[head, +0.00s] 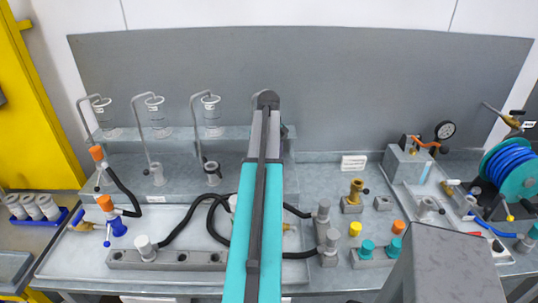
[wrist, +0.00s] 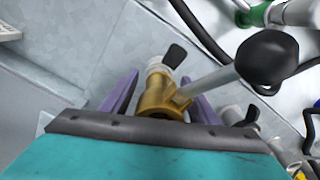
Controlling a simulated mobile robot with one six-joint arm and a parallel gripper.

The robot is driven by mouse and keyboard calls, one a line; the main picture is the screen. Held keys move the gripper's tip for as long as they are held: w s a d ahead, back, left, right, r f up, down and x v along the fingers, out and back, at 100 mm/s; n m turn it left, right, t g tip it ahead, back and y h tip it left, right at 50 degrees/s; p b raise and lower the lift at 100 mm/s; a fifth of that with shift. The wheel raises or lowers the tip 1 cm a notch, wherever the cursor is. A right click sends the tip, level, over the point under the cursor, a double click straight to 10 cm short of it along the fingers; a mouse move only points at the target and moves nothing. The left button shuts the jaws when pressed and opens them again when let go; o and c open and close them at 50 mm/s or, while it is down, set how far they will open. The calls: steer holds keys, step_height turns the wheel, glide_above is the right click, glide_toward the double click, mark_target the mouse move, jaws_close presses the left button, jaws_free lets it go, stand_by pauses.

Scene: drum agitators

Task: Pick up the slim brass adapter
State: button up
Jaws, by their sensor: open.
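In the wrist view a brass fitting (wrist: 155,97) with a pale ringed end and a small black tab stands between the two purple fingers of my gripper (wrist: 160,84). The fingers are open, one on each side; I cannot tell whether either touches it. A grey rod with a black ball knob (wrist: 267,57) crosses close to its right side. The fitting's lower part is hidden by my gripper's dark edge. In the head view a brass piece (head: 357,188) stands upright on a small grey block right of my arm. I cannot tell whether both are the same piece. My fingers are hidden there.
In the head view a grey block with teal caps (head: 376,263) and a yellow cap (head: 355,229) stand at the right front. Black hoses (head: 187,222) run across the tray on the left. A grey box with a gauge (head: 408,161) stands farther right.

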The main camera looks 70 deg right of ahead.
stand_by(0.3)
steer(key=c, duration=1.2)
steer(key=shift+c, duration=0.2)
steer(key=shift+r, duration=0.15)
steer(key=shift+r+b, duration=0.9)
steer(key=shift+r, duration=0.7)
steer(key=s+a+r+b, duration=0.1)
steer(key=a+b, duration=0.3)
steer(key=a, duration=1.2)
steer(key=shift+r, duration=0.25)
